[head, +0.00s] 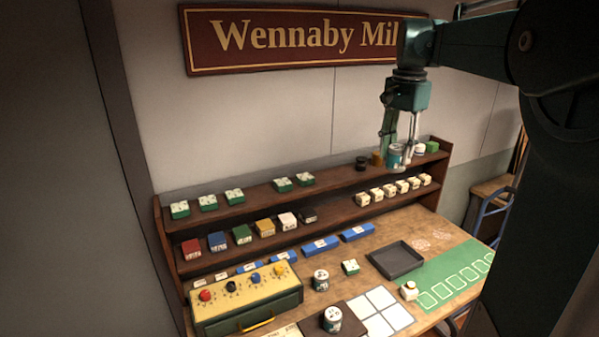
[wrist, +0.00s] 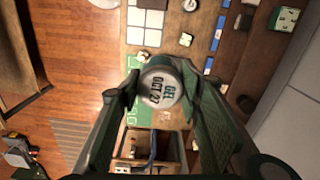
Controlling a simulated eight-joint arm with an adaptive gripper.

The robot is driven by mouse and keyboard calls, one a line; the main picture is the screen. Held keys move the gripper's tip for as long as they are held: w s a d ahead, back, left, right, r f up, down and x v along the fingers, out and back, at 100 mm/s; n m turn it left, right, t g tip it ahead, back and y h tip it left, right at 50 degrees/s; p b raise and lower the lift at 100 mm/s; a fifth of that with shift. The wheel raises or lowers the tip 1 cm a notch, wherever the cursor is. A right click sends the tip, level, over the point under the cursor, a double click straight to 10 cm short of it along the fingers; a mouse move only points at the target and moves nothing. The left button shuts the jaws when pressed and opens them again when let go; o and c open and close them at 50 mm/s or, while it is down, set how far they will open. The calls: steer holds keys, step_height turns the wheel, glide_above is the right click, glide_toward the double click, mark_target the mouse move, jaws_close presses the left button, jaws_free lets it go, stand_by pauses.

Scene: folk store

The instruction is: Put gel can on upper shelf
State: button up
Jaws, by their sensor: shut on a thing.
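My gripper (head: 399,146) is shut on the gel can (head: 396,157), a small can with a white lid and teal side. In the wrist view the can's lid (wrist: 160,84) faces the camera and reads "GEL OCT 27", with a finger on either side. In the head view the held can overlaps the right part of the upper shelf (head: 335,174); I cannot tell exactly how far it is from the board. The shelf's bare middle stretch lies to the left of the can.
On the upper shelf, green-and-white boxes (head: 234,195) stand at left and centre. Dark tins (head: 361,163), an amber jar (head: 377,158), a white-lidded container (head: 420,149) and a green box (head: 432,146) stand near the can. Similar cans (head: 321,280) and a grey tray (head: 396,262) are on the counter.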

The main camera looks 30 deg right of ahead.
steer(key=w+d+p, duration=0.1)
steer(key=w+p, duration=0.2)
steer(key=w, duration=1)
steer(key=p, duration=0.4)
glide_above(332, 175)
step_height(332, 175, down, 6)
steer(key=f, duration=0.1)
steer(key=shift+s+a+f+n, duration=0.1)
steer(key=shift+f+n, duration=0.15)
steer(key=shift+n, duration=0.05)
steer(key=shift+f, duration=0.1)
steer(key=shift+f+p, duration=0.55)
steer(key=shift+f, duration=2.25)
steer(key=shift+f, duration=0.1)
steer(key=shift+f+p, duration=0.35)
steer(key=shift+f, duration=1.6)
steer(key=shift+f, duration=0.2)
